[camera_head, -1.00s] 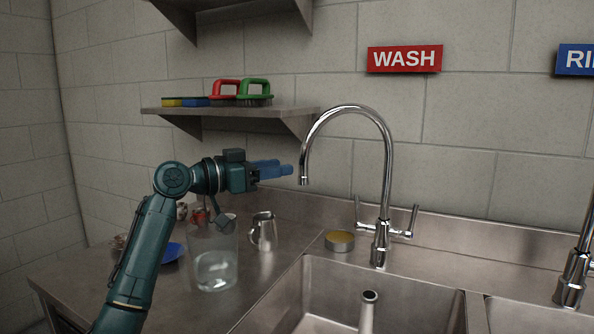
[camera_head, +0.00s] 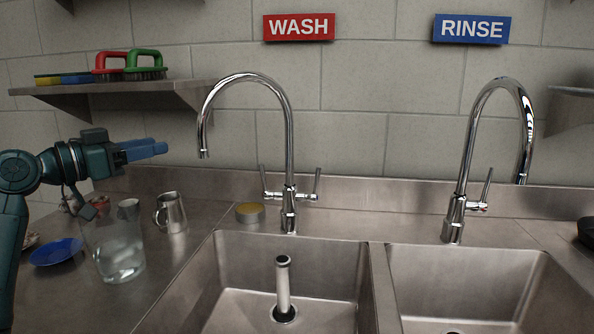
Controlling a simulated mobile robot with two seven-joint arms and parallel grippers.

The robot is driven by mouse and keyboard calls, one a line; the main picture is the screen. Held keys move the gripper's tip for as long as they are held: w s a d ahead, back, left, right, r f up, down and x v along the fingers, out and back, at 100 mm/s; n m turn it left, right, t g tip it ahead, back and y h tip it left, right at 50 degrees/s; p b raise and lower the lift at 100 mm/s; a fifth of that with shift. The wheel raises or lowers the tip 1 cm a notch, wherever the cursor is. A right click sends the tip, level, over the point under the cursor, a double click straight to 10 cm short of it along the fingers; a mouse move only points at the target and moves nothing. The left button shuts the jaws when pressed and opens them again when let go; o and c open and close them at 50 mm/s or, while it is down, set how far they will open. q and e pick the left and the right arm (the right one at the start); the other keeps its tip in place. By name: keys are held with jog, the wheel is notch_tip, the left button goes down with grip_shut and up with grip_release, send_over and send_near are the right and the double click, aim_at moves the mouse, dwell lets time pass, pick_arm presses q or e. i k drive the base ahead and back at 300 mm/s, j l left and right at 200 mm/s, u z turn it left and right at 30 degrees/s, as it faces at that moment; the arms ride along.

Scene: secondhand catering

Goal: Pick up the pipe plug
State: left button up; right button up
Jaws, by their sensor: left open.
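The pipe plug (camera_head: 283,283) is a pale upright tube with a dark rim at its top. It stands in the drain of the left sink basin, under the WASH sign. My left gripper (camera_head: 158,150) has blue fingers and points right, in the air left of the left tap. It is open and empty, well above and to the left of the plug. My right gripper is out of view.
The left tap (camera_head: 290,150) arches behind the left basin (camera_head: 225,270). A clear container (camera_head: 118,255), a steel jug (camera_head: 172,214), a blue plate (camera_head: 57,252) and a yellow-topped tin (camera_head: 250,213) stand on the counter. A shelf (camera_head: 130,88) holds brushes.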

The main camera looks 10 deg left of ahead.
aim_at(282, 262)
jog(key=k+j, duration=1.2)
jog(key=j, duration=0.1)
